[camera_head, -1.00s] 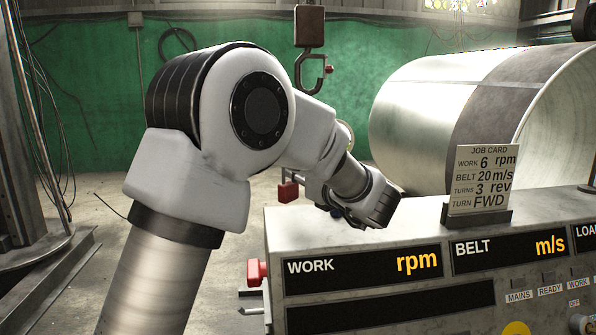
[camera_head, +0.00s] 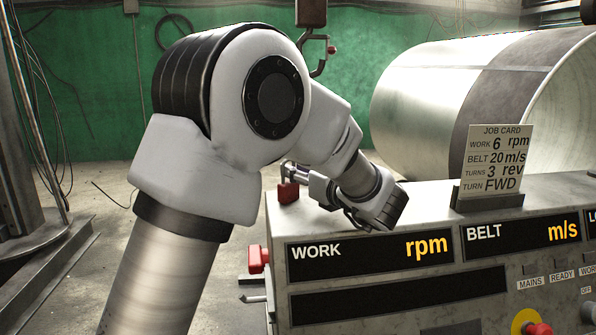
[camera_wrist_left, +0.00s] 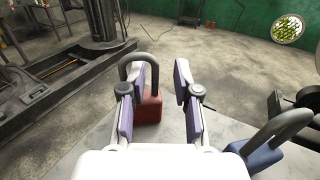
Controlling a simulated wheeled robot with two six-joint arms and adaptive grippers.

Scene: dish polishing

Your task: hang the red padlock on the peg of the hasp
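The red padlock (camera_head: 288,193) stands near the far left corner of the grey console's top. In the left wrist view its red body (camera_wrist_left: 152,108) and grey shackle stand upright, partly hidden by the left-hand finger. My left gripper (camera_wrist_left: 162,90) is open, its two fingers well apart. The padlock is by the left-hand finger, towards the gap; I cannot tell whether they touch. In the head view the left gripper (camera_head: 305,175) is small and partly hidden behind my own arm, beside the padlock. I cannot make out the hasp's peg. My right gripper is not in view.
A blue padlock (camera_wrist_left: 264,152) stands close to the right of the left gripper. A job card (camera_head: 492,160) stands on the console (camera_head: 430,208). A large metal drum (camera_head: 425,105) lies behind it. A hook (camera_head: 320,60) hangs above.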

